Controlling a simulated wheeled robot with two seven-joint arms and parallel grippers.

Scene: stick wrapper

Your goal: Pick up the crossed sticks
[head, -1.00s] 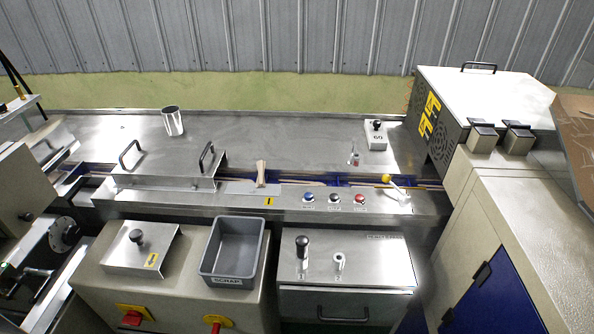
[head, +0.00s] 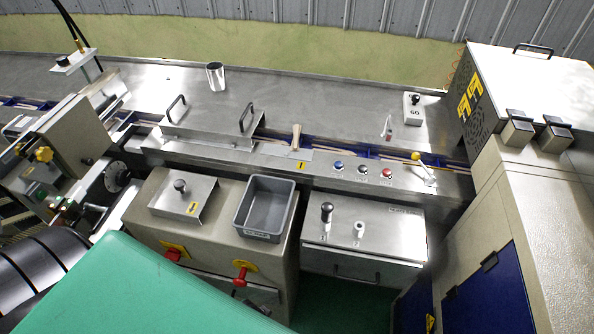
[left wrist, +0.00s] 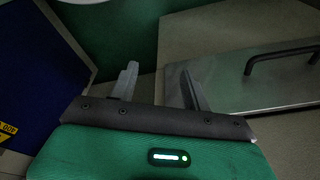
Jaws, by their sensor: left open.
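Pale wooden sticks (head: 296,137) stick up in a small bundle from the blue channel of the steel line in the head view. They look tilted against each other, but they are too small to tell exactly how they cross. My left gripper (left wrist: 160,88) shows in the left wrist view with its two grey fingers apart and nothing between them. It is near a metal panel with a black handle (left wrist: 280,54), and no sticks show in that view. The gripper itself does not show in the head view. My right gripper is in neither view.
A grey scrap bin (head: 265,208) stands in front of the channel. A steel cover with two handles (head: 207,128) is left of the sticks. Several buttons (head: 363,170) and a yellow-knobbed lever (head: 424,174) are to the right. A metal cup (head: 216,77) stands behind.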

